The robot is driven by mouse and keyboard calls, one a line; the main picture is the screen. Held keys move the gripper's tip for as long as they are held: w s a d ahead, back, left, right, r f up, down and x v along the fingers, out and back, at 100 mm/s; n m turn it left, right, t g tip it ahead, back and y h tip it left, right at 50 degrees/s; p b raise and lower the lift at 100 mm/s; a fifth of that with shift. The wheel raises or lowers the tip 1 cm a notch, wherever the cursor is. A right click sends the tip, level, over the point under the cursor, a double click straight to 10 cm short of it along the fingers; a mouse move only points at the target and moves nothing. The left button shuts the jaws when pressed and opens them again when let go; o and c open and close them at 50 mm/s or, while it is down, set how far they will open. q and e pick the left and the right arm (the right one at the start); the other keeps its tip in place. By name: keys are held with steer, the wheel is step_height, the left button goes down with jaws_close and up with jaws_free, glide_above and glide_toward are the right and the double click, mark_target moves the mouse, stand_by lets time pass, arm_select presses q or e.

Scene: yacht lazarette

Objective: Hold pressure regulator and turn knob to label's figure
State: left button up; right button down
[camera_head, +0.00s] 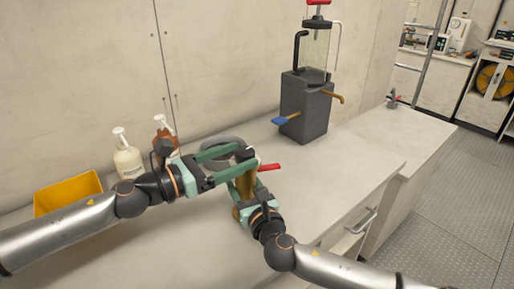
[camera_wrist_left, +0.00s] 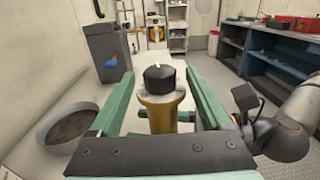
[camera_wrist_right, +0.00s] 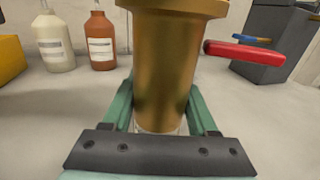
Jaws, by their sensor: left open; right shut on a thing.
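The pressure regulator (camera_wrist_right: 165,65) has a brass body, upright over the counter, with a red lever (camera_wrist_right: 243,53) at its side. Its black knob (camera_wrist_left: 159,78), with a small white mark, tops the brass body in the left wrist view. My right gripper (camera_head: 242,190) is shut on the lower brass body. My left gripper (camera_head: 246,160) is open, its green fingers on either side of the knob, with gaps visible in the left wrist view. I cannot make out a label's figure.
A grey round dish (camera_wrist_left: 68,125) lies behind the regulator. A cream bottle (camera_wrist_right: 53,42), a brown bottle (camera_wrist_right: 100,40) and a yellow bin (camera_head: 68,193) stand left. A dark grey block (camera_head: 305,105) with a clear vessel stands behind.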

mark_target(253, 150)
arm_select(q)
steer(key=x, duration=0.5)
steer(key=shift+w+d, duration=0.2)
steer(key=shift+d, duration=0.1)
jaws_close()
stand_by(0.5)
